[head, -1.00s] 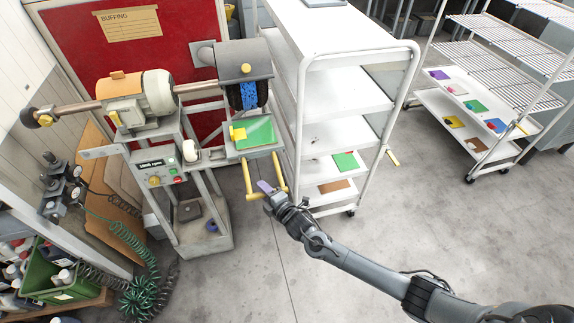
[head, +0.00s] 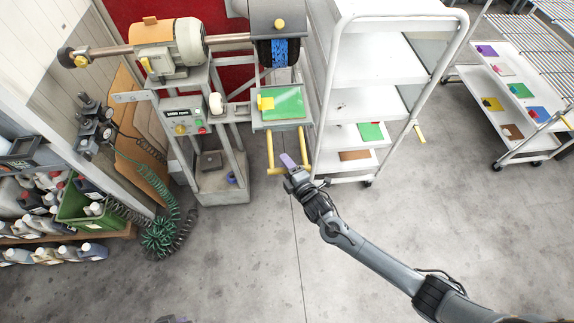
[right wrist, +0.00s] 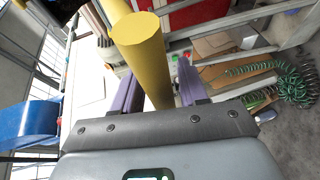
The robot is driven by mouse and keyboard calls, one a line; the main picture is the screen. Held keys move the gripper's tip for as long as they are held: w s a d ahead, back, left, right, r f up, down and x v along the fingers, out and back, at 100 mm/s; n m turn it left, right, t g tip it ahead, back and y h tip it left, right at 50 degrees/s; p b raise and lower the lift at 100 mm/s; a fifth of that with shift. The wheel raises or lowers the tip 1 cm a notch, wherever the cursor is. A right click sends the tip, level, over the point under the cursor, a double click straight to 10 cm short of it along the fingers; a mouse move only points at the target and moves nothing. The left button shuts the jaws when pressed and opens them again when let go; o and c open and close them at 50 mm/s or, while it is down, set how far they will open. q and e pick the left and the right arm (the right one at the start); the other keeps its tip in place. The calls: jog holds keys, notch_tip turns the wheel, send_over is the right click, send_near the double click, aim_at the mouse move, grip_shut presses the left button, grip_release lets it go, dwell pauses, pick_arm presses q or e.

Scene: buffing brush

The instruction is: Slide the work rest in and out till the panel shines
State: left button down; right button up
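The work rest (head: 262,122) holds a green panel (head: 288,106) with a yellow block (head: 265,102) on it. It sits in front of and below the blue-black brush wheel (head: 280,52). A yellow handle (head: 270,150) sticks out toward me. My right gripper (head: 288,163) is at its crossbar. In the right wrist view the yellow bar (right wrist: 145,50) runs between the two purple fingers, which flank it closely and appear shut on it. The panel's shine is hard to judge.
A white shelf cart (head: 350,104) stands close right of the work rest. A control box (head: 185,118) is on the machine's stand. Coiled green hoses (head: 165,235) and a green crate (head: 85,210) with bottles are at left. The floor in front is clear.

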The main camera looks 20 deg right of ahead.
jog(key=shift+o, duration=0.3)
jog(key=shift+s, duration=0.1)
jog(key=v, duration=1)
jog(key=shift+s, duration=0.3)
